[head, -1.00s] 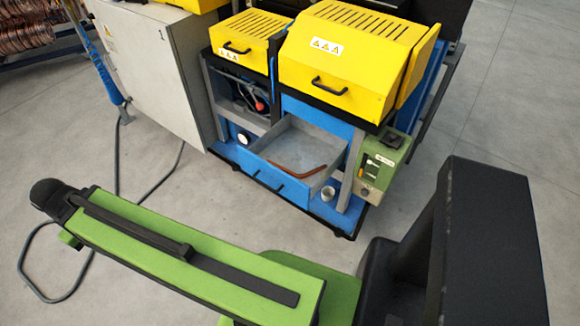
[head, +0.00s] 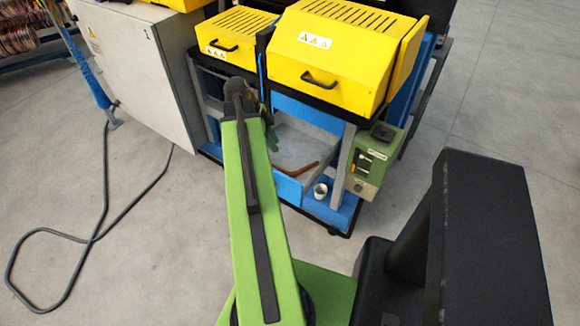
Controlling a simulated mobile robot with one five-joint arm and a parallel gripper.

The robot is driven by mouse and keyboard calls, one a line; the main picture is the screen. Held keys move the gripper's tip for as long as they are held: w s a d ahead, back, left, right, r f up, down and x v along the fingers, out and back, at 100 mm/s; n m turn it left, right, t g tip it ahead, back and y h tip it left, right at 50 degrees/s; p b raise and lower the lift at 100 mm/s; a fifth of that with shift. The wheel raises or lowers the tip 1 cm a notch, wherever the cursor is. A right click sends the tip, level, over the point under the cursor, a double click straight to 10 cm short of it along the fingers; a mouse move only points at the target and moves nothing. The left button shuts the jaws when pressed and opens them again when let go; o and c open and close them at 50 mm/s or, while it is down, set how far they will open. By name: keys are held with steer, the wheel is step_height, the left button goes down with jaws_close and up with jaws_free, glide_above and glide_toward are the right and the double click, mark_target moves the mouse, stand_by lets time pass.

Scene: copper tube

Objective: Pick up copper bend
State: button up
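The copper bend (head: 306,169) lies in the open grey-lined drawer (head: 318,143) of the blue machine. It is a thin reddish-brown tube with a bend, and its left end is hidden behind my arm. My green arm reaches up the picture toward the machine, with its dark far end in front of the left part of the drawer. My gripper is not clearly seen; the far end of the arm hides it.
The machine has yellow hoods (head: 334,58) above the drawer and a green control box (head: 374,160) at its right. A white cup (head: 320,191) stands on the blue base. A grey cabinet (head: 133,75) stands left, and a cable (head: 85,240) lies on open floor.

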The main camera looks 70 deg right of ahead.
steer(key=b, duration=1.2)
glide_above(294, 172)
steer(key=w+a, duration=0.1)
steer(key=w, duration=0.2)
step_height(294, 172, down, 12)
steer(key=shift+s+a+r, duration=0.15)
steer(key=shift+r, duration=0.05)
steer(key=shift+s+r+p, duration=0.1)
steer(key=shift+p, duration=0.2)
steer(key=b+x, duration=0.5)
steer(key=shift+s, duration=0.1)
jaws_close()
